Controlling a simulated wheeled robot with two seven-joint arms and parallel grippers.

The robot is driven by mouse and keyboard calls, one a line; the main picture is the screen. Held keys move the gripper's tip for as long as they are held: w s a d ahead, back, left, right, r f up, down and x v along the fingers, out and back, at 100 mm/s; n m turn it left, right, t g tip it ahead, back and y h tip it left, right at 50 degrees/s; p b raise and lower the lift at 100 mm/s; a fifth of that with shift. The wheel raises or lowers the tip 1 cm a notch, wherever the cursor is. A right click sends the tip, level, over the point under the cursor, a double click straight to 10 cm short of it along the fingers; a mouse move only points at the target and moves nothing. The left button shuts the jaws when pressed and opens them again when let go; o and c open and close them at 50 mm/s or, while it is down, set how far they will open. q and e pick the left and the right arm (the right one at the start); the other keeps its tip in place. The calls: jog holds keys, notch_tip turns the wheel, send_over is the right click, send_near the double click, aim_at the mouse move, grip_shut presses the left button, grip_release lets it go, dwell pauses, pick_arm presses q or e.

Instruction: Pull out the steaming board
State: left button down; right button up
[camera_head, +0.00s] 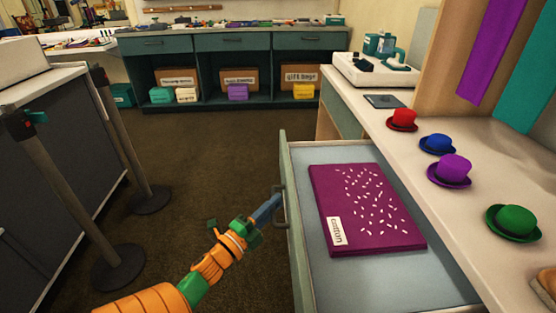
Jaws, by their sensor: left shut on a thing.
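A drawer-like pull-out (305,262) with a pale blue-grey bed sticks out from under the counter at the right. On its bed lies a flat purple piece (385,232) with white marks and a label reading "cotton". I cannot tell which of these is called the steaming board. A handle (284,207) is on the pull-out's left-facing front. My left gripper (275,205) is shut on this handle; its fingertips are partly hidden there. My right gripper is not in view.
Red, blue, purple and green hats (455,170) stand on the counter (385,110) above the pull-out. Dark posts (118,140) with round bases stand at the left. Shelves with boxes (238,75) are at the back. The brown floor (215,150) between is clear.

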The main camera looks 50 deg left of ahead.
pick_arm(q)
jog(key=c, duration=0.9)
grip_release()
jog(key=shift+o, duration=0.2)
jog(key=s, duration=0.7)
jog(key=shift+d+f, duration=0.25)
jog(key=shift+f, duration=0.2)
